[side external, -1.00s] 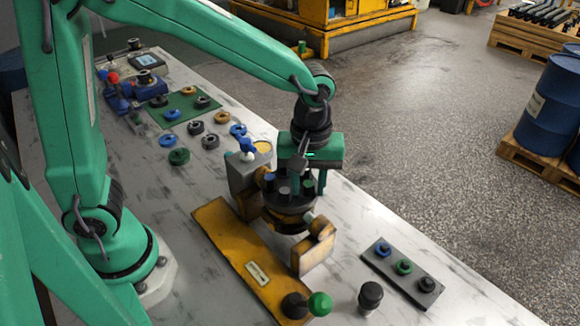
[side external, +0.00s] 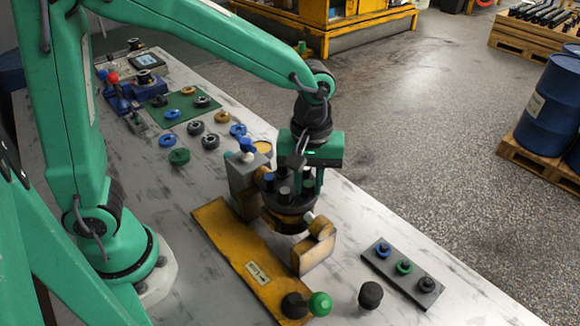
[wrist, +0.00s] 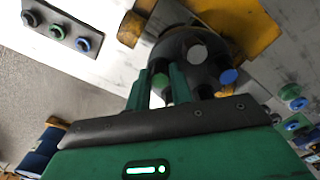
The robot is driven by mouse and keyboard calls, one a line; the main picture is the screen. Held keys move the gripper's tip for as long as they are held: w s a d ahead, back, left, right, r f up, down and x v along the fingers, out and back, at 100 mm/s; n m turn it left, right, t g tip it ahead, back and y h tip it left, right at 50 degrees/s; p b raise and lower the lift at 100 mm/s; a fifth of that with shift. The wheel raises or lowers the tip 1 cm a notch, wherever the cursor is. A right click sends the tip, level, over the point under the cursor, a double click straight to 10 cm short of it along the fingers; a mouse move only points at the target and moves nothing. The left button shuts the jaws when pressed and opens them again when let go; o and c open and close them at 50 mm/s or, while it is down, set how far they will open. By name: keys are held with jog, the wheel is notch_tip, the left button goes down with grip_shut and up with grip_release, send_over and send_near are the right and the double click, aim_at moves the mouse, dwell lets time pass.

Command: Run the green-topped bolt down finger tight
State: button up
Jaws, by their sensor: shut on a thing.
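The motor (side external: 290,208) is a dark round body with several bolts standing in its top face, held in a yellow fixture (side external: 312,245). My gripper (side external: 308,182) is over it, pointing down. In the wrist view the fingers of my gripper (wrist: 160,92) are closed around the green-topped bolt (wrist: 160,80), whose green top shows between them. A grey-topped bolt (wrist: 197,52) and a blue-topped bolt (wrist: 229,76) stand beside it on the same face. The lower part of the green-topped bolt is hidden, so I cannot tell how deep it sits.
A dark strip with blue, green and black knobs (side external: 403,267) lies at the right. A black knob (side external: 371,294) and a green ball (side external: 320,304) are at the front. Several coloured rings and a green mat (side external: 187,108) lie behind at the left. A blue-handled clamp (side external: 246,147) adjoins the motor.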

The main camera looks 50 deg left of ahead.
jog(key=shift+m, duration=1.9)
jog(key=shift+m, duration=1.7)
jog(key=o, duration=0.5)
jog(key=shift+r, duration=0.2)
